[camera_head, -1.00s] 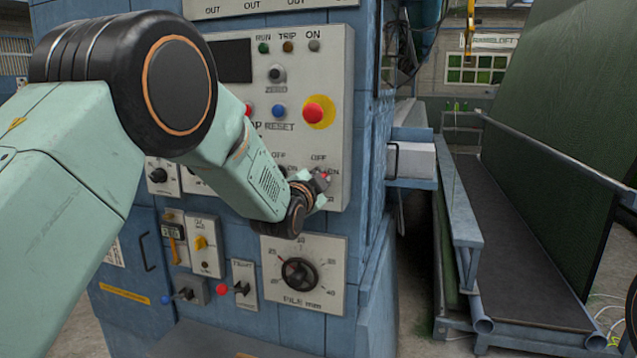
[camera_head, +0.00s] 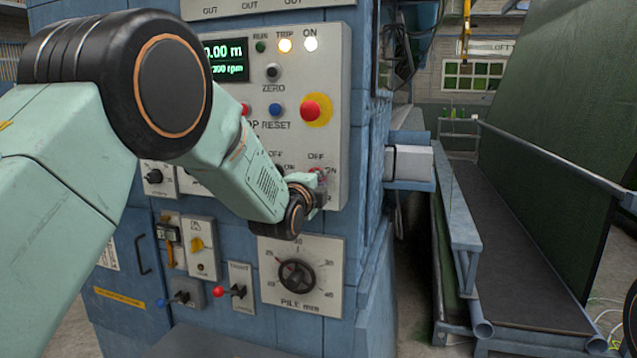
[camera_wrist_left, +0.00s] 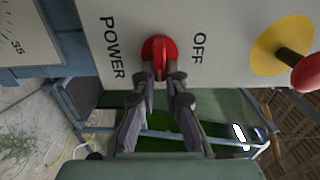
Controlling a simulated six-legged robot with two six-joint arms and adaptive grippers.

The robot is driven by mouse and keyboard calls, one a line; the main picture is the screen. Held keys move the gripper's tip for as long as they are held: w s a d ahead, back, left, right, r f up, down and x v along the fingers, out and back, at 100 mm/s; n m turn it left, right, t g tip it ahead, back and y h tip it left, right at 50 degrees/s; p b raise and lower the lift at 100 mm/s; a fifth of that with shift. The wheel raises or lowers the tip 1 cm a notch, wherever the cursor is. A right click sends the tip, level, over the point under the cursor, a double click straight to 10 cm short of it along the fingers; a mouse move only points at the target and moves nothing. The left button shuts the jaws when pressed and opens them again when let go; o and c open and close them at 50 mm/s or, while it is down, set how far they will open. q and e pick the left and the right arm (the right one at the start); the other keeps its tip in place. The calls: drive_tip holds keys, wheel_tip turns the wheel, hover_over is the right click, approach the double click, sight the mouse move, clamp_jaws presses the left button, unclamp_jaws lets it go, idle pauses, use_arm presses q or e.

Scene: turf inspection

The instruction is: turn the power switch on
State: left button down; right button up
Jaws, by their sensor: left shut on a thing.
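The power switch is a red rotary knob (camera_wrist_left: 158,52) between the labels POWER and OFF in the wrist view. Its raised grip runs up and down in that picture, between the fingers. In the head view my left gripper (camera_head: 318,185) is at the lower right of the grey control panel (camera_head: 335,110), just under an OFF label, and hides most of the knob. My left gripper also shows in the wrist view (camera_wrist_left: 160,78), shut on the knob. On the panel the TRIP lamp (camera_head: 285,45) and ON lamp (camera_head: 310,44) glow, and the display (camera_head: 223,60) shows green figures. My right gripper is not in view.
A red emergency button on a yellow disc (camera_head: 317,110) sits above the gripper. A PILE mm dial (camera_head: 297,276) is below it. Small levers (camera_head: 234,291) are at the lower left. A railed conveyor bed (camera_head: 520,240) stands at the right.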

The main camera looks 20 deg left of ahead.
use_arm(q)
drive_tip(key=shift+r, duration=0.15)
drive_tip(key=c, duration=1.4)
unclamp_jaws()
drive_tip(key=shift+w, duration=0.1)
drive_tip(key=s, duration=1.2)
drive_tip(key=shift+a, duration=0.2)
